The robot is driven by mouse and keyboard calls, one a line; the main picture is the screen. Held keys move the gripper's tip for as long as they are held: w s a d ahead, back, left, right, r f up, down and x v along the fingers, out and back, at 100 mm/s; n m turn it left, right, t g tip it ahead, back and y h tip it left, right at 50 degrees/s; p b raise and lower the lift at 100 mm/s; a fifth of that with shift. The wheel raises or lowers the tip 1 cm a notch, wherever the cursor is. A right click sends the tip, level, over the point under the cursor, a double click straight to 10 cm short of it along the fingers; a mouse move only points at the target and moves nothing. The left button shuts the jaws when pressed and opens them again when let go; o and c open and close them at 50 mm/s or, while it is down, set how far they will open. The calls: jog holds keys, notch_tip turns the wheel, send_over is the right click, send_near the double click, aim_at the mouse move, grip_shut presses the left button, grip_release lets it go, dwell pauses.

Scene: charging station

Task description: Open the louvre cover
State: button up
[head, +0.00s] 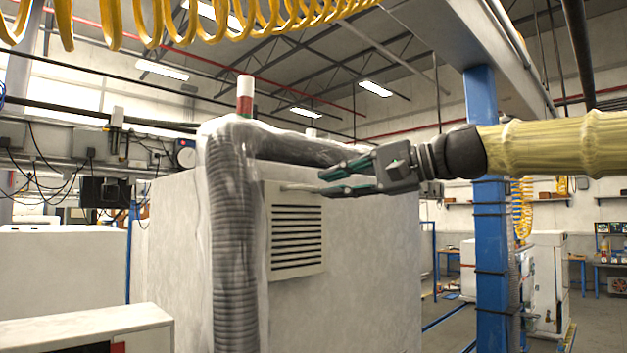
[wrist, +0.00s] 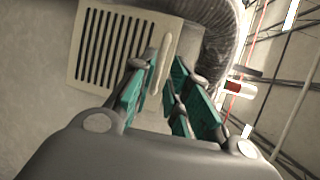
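The louvre cover (head: 297,238) is a cream panel with dark horizontal slats on the front of a large pale cabinet. A light bar handle (head: 300,187) runs along its upper part. In the wrist view the louvre cover (wrist: 88,78) is at upper left, with the handle (wrist: 161,62) beyond and between the fingers. My gripper (head: 322,181) has green-lined fingers and is open, coming from the right near the handle's right end. In the wrist view my gripper (wrist: 166,72) shows a clear gap between its fingers. Whether a finger touches the handle cannot be told.
A grey ribbed hose (head: 234,250) wrapped in clear film runs down left of the cover and along the cabinet's (head: 375,270) top. A blue post (head: 487,240) stands at right. A yellow coiled hose (head: 200,18) hangs above. The space before the cover looks clear.

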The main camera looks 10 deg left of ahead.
aim_at(316, 188)
jog(key=shift+p+x, duration=0.9)
jog(key=shift+x, duration=1.6)
grip_shut()
